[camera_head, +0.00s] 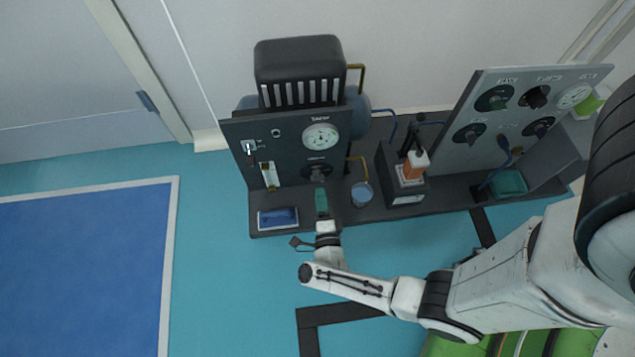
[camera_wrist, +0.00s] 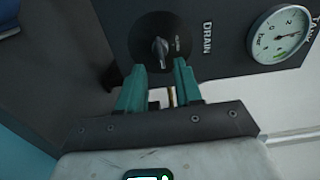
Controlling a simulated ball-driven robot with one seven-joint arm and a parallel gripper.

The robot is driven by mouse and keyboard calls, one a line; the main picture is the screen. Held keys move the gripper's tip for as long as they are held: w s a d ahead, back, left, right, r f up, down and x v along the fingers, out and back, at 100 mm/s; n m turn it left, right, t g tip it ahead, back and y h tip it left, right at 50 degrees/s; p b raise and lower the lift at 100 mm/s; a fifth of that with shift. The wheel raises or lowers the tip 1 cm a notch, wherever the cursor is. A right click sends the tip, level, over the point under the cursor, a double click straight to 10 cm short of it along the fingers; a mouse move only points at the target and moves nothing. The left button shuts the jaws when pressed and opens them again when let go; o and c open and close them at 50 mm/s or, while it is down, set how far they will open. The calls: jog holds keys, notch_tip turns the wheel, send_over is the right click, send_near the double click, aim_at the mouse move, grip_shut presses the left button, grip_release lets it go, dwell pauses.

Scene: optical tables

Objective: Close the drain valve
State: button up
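The drain valve (camera_wrist: 160,50) is a black round dial with a grey lever-like knob, next to the label DRAIN in the wrist view. In the head view the drain valve (camera_head: 317,171) sits low on the dark panel, below the gauge. My gripper (camera_wrist: 160,67) has teal fingers, spread apart on either side of the knob's near end. I cannot tell whether they touch it. In the head view my gripper (camera_head: 320,188) points up at the valve from just below and partly hides it.
A tank gauge (camera_head: 321,136) is above the valve. A blue tray (camera_head: 278,218) lies at lower left, and a blue cup (camera_head: 362,194) stands under a brass pipe (camera_head: 358,162) to the right.

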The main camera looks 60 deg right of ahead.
aim_at(318, 178)
jog(key=b+x, duration=0.1)
jog(key=x, duration=0.4)
jog(key=shift+w+d, duration=0.2)
jog(key=shift+d, duration=0.05)
grip_shut()
